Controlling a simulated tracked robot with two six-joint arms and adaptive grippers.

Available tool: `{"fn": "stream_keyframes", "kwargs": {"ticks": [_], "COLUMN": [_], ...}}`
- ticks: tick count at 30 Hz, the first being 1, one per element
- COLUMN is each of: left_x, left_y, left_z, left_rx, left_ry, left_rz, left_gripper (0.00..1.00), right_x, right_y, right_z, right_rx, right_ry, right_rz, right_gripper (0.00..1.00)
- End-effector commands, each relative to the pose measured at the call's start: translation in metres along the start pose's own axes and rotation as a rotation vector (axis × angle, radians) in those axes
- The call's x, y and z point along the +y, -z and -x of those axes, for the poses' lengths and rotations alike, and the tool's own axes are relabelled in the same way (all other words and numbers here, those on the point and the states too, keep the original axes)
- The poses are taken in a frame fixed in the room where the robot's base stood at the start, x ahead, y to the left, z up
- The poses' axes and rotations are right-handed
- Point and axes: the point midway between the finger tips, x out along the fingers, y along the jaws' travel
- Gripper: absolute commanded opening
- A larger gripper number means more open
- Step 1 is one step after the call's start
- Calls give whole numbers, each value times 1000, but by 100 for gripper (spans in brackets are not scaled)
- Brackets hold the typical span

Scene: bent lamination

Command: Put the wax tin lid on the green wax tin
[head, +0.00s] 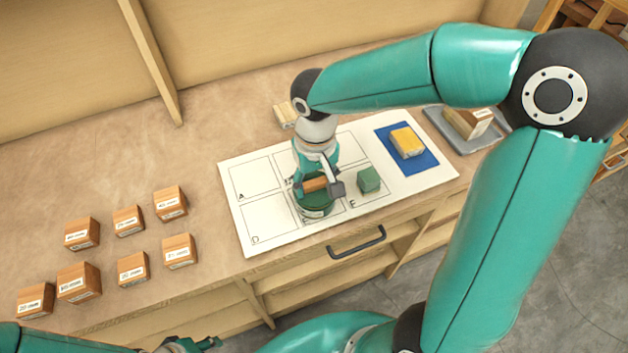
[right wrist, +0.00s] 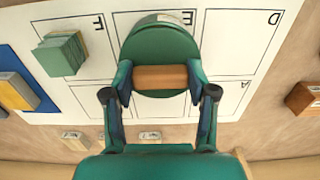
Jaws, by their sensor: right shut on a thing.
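The green wax tin (head: 314,211) stands on the white lettered sheet, in the cell between D and F. Its pale label (right wrist: 178,17) shows at the top of the right wrist view. The wax tin lid (right wrist: 160,47) is a green disc with a wooden bar handle (right wrist: 160,77). My right gripper (head: 319,187) is shut on that handle, one finger at each end. The lid is over the tin and hides most of its top; I cannot tell whether they touch. My left gripper (head: 190,345) is barely in view at the bottom edge, its jaws unclear.
A green block (head: 368,180) is right of the tin in cell F. A yellow-topped block (head: 407,141) sits on a blue mat (head: 425,163). A grey tray (head: 437,120) holds a box (head: 467,122). Several labelled wooden blocks (head: 128,221) stand at the left.

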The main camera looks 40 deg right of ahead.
Motion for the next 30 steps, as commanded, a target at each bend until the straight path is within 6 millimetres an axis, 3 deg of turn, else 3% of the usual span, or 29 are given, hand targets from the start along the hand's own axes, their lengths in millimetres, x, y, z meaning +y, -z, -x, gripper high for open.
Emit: {"fn": "stream_keyframes", "kwargs": {"ticks": [8, 9, 13, 25, 30], "left_x": [0, 0, 0, 0, 0], "left_y": [0, 0, 0, 0, 0], "left_z": [-1, -1, -1, 0, 0], "left_rx": [0, 0, 0, 0, 0], "left_ry": [0, 0, 0, 0, 0], "left_rz": [0, 0, 0, 0, 0], "left_gripper": [40, 40, 40, 40, 40], "right_x": [0, 0, 0, 1, 0], "right_y": [0, 0, 0, 0, 1], "right_z": [-2, -2, -1, 2, 21], "right_rx": [1, 1, 1, 2, 5], "right_ry": [0, 0, 0, 0, 1], "right_rz": [-1, -1, -1, -2, -3], "right_gripper": [28, 60, 82, 82, 82]}}
